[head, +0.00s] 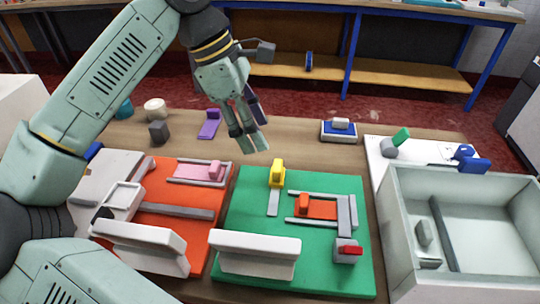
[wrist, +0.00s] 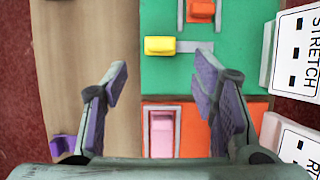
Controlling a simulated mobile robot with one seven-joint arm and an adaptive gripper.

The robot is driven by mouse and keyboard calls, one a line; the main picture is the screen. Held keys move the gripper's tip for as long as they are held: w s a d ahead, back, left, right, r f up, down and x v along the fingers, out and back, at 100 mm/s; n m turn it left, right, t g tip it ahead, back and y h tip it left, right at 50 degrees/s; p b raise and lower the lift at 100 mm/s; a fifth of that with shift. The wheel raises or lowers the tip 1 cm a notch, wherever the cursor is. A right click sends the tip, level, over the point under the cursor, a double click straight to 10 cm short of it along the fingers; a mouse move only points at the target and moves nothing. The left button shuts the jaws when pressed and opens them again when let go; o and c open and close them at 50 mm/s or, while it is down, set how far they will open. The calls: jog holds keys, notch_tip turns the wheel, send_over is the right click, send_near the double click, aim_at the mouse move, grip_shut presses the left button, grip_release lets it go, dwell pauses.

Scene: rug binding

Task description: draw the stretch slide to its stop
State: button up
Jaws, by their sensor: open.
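A sign reading STRETCH (wrist: 297,50) stands beside the green board (wrist: 240,60), which also shows in the head view (head: 255,220). On this board an orange slide (head: 325,209) with a raised knob lies between two grey rails. Its knob (wrist: 201,10) shows at the top of the wrist view. A yellow handle (head: 277,172) sits at the end of a grey strip on the same board, and also shows in the wrist view (wrist: 160,45). My gripper (head: 248,143) is open and empty, above the boards' far edge. Its fingers (wrist: 162,75) are apart, touching nothing.
An orange board (head: 180,225) with a pink slide (head: 215,171) lies left. A grey block with a red lever (head: 347,249) is at the green board's near right. A grey open box (head: 465,240) stands right. A purple piece (head: 209,125) lies on bare wood.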

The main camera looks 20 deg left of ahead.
aim_at(276, 164)
jog(key=p+x, duration=0.2)
jog(key=x, duration=0.7)
jog(key=shift+d+f, duration=0.15)
jog(key=shift+d, duration=0.05)
grip_shut()
dwell(0.3)
